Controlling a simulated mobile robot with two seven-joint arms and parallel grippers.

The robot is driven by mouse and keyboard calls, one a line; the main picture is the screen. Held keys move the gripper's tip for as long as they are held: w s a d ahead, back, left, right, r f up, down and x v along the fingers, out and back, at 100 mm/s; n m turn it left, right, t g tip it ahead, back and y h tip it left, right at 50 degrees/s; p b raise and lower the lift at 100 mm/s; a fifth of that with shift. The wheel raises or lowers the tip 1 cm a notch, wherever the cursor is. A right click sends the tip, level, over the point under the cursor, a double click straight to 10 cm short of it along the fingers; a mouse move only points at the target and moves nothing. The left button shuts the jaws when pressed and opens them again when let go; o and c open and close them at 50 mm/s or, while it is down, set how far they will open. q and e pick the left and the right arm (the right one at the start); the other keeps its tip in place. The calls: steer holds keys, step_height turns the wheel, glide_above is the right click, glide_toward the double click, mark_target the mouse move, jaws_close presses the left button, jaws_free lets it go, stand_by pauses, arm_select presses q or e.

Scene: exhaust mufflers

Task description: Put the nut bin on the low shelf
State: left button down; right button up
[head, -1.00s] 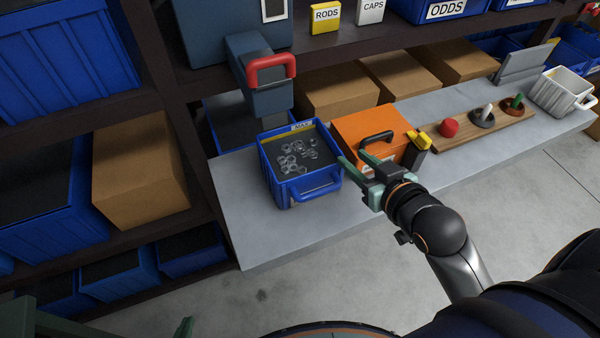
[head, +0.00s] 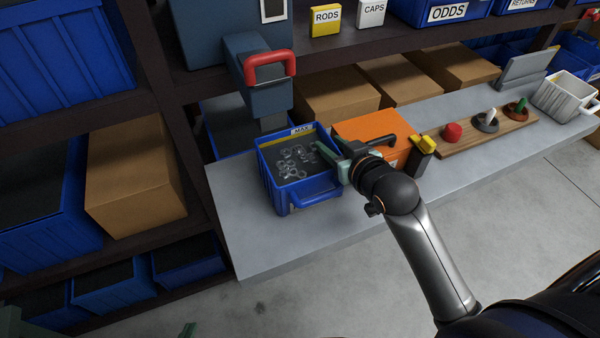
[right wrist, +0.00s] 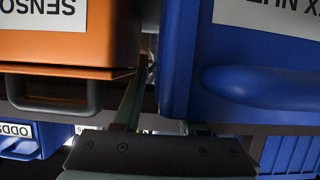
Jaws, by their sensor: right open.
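The nut bin (head: 285,199) is a blue bin with clear nuts inside, upright on the grey bench (head: 245,236). Its front handle faces me. My right gripper (head: 332,160) is open at the bin's right side, with one finger seeming to overlap the right rim. In the right wrist view the bin (right wrist: 182,50) fills the right part, and the gripper (right wrist: 163,115) has one finger between it and the orange box. Contact cannot be told. The rack's lower shelf (head: 205,283) at left holds blue bins.
The orange box (head: 375,128) stands close to the bin's right, with a yellow-topped black item (head: 424,147) beside it. A wooden peg board (head: 485,133) and white bin (head: 568,95) are further right. A blue-grey device with a red handle (head: 270,68) rises behind the bin.

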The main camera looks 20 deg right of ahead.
jaws_close()
stand_by(1.4)
